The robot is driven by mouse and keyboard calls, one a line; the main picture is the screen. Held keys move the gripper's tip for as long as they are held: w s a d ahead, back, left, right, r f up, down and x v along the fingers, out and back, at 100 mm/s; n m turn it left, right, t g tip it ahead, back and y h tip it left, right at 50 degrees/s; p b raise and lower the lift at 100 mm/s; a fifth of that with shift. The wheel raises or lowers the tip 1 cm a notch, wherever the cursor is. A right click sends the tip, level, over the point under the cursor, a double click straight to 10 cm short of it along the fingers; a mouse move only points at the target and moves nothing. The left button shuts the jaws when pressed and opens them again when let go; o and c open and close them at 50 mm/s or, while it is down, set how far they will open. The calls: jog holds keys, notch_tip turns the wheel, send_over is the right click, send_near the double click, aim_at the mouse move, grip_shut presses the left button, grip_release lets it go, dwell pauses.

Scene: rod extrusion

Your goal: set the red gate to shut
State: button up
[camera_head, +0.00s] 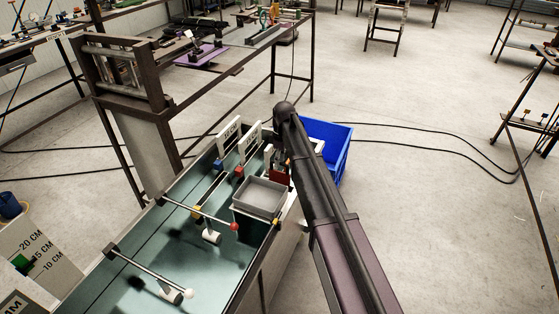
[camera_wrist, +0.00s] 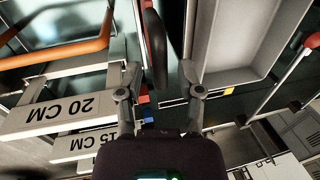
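The red gate seems to be the dark red plate (camera_head: 280,177) beside the grey tray, under the end of my arm in the head view. My gripper (camera_wrist: 159,72) is open, with a finger on each side of the plate and a visible gap to both. In the head view my arm hides most of the gripper and part of the plate. I cannot tell how far the gate is open.
A grey tray (camera_head: 260,196) stands close beside the plate. Signs marked 20 CM (camera_head: 228,134) and 15 CM (camera_head: 249,142) stand on its other side. A rod with a red ball (camera_head: 234,226) and one with a white ball (camera_head: 188,293) cross the green trough. A blue crate (camera_head: 342,155) stands behind my arm.

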aim_at(280, 172)
grip_shut()
jog(key=shift+f, duration=0.15)
notch_tip(280, 172, down, 6)
jog(key=b, duration=0.6)
jog(key=shift+s, duration=0.1)
jog(key=shift+o, duration=1.4)
grip_release()
jog(key=shift+f, duration=0.15)
jog(key=shift+r, duration=0.2)
